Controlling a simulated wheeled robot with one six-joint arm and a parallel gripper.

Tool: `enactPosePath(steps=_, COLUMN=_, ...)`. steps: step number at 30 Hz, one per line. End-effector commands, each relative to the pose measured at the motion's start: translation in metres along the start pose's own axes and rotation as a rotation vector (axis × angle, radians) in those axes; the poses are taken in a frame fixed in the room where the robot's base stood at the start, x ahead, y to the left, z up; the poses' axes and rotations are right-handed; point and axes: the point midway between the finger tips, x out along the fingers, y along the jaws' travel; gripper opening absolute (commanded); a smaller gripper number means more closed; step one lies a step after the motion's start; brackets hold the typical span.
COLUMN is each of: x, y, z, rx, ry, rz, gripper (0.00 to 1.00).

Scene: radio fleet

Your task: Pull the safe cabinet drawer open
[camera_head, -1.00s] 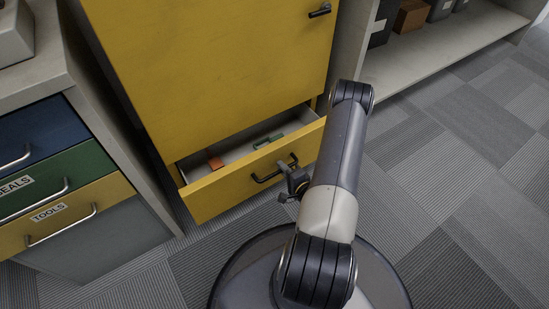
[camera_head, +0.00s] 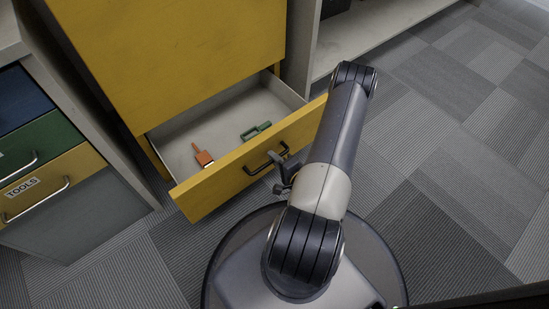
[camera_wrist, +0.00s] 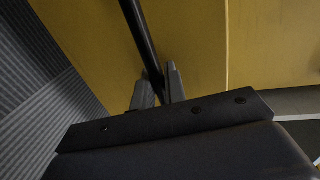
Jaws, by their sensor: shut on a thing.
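The yellow safe cabinet (camera_head: 180,50) stands at the upper left of the head view. Its bottom drawer (camera_head: 222,172) is pulled well out, with the grey inside showing. A black bar handle (camera_head: 262,163) is on the drawer front. My gripper (camera_head: 286,166) is at the right part of this handle, shut on it. In the wrist view my gripper's fingers (camera_wrist: 158,88) close around the dark handle bar (camera_wrist: 138,32) in front of the yellow drawer front (camera_wrist: 195,45). An orange-handled item (camera_head: 202,154) and a green item (camera_head: 256,130) lie in the drawer.
A drawer unit with blue, green and yellow fronts (camera_head: 45,182) stands close at the left. A pale shelf (camera_head: 385,35) is at the upper right. Grey carpet (camera_head: 450,170) is clear on the right.

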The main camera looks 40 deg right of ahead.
Motion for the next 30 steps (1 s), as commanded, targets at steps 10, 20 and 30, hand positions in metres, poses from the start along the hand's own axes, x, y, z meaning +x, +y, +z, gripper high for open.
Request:
enactPosePath(steps=10, x=0.0, y=0.0, z=-0.001, rx=-0.001, ry=0.001, rz=0.001, gripper=0.23)
enactPosePath(steps=20, x=0.0, y=0.0, z=0.0, rx=0.0, ry=0.001, rz=0.0, gripper=0.3)
enactPosePath(steps=30, x=-0.029, y=-0.002, z=-0.001, rx=0.004, ry=0.007, rz=0.001, gripper=0.3)
